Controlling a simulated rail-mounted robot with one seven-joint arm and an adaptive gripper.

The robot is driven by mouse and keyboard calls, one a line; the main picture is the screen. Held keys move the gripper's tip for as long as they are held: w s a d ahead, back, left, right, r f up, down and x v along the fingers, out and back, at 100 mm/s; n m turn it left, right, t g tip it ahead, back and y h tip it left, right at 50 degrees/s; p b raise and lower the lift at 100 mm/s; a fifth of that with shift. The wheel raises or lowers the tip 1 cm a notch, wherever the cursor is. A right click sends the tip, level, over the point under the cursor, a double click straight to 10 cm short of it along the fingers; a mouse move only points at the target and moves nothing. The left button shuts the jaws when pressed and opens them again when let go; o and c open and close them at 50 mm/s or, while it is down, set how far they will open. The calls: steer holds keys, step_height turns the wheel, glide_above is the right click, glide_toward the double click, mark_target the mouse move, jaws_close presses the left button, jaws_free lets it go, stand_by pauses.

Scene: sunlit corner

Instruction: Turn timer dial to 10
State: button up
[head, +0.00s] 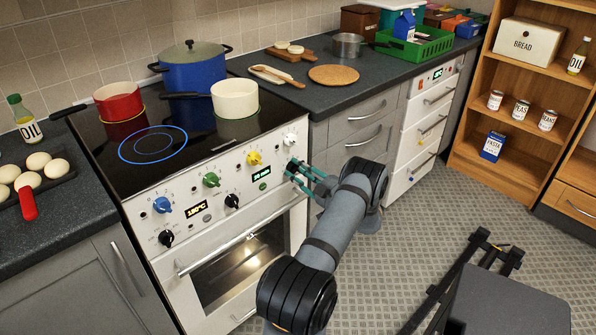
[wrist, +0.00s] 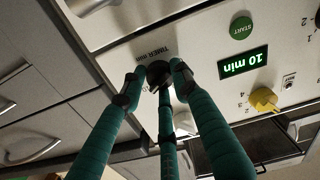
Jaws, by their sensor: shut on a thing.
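The black timer dial (wrist: 157,72), under the label "TIMER min", is on the cooker's white front panel in the wrist view. The dial's pointer mark is hidden by the fingers.
A green START button (wrist: 241,28) and a yellow knob (wrist: 263,99) are near the dial. The oven door handle (head: 240,240) runs below the panel. Pots, including a white one (head: 235,97), stand on the hob above.

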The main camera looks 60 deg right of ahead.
stand_by(0.4)
steer(key=o, duration=1.2)
steer(key=shift+c, duration=0.2)
steer(key=v, duration=1.2)
steer(key=x, duration=1.2)
